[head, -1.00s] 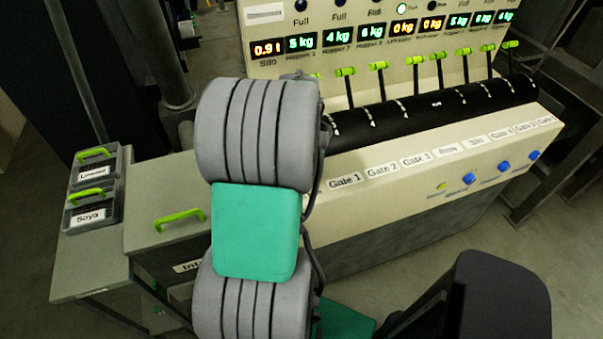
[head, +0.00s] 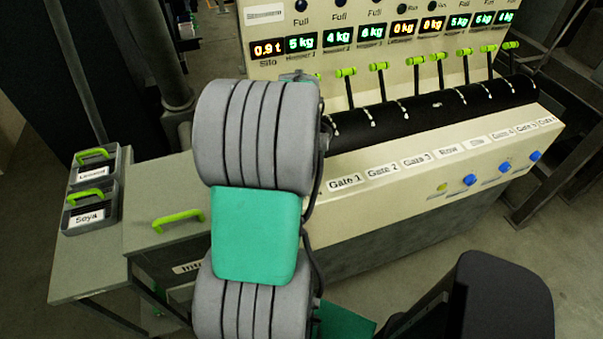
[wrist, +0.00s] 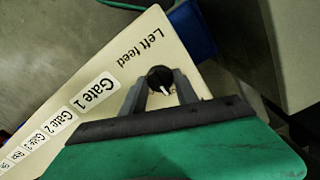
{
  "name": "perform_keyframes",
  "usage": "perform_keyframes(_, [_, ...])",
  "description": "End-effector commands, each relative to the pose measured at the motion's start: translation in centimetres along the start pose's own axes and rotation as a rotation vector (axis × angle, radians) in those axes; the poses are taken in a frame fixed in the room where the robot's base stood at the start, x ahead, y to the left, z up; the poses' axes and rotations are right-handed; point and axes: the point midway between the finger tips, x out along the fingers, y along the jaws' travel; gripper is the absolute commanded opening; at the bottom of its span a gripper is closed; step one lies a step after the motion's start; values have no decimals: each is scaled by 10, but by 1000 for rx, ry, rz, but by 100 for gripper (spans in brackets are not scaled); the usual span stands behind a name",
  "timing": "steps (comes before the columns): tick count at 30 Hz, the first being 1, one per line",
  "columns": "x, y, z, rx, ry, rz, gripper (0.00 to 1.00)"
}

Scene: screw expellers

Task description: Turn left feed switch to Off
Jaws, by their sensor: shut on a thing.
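The left feed switch (wrist: 158,75) is a small round black knob with a white pointer mark. It sits on the cream panel beside the printed words "Left feed", which appear upside down in the wrist view. My gripper (wrist: 162,85) has its two grey fingers on either side of the knob and is shut on it. The white mark faces the gripper body, toward the bottom of the wrist view. No On or Off lettering is readable there. In the head view my own arm hides the knob and the gripper.
Lit displays (head: 301,43) stand behind. Two bins (head: 90,207) labelled Linseed and Soya and a green-handled lid (head: 178,218) are at the left.

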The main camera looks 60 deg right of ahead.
Motion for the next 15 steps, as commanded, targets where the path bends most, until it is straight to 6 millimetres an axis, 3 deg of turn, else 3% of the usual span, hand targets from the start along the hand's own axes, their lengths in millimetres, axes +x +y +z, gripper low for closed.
perform_keyframes(11, [-1,0,0,-5,1,0,0])
perform_keyframes(12, [-1,0,0,-5,1,0,39])
perform_keyframes(15, [0,0,0,-4,1,0,47])
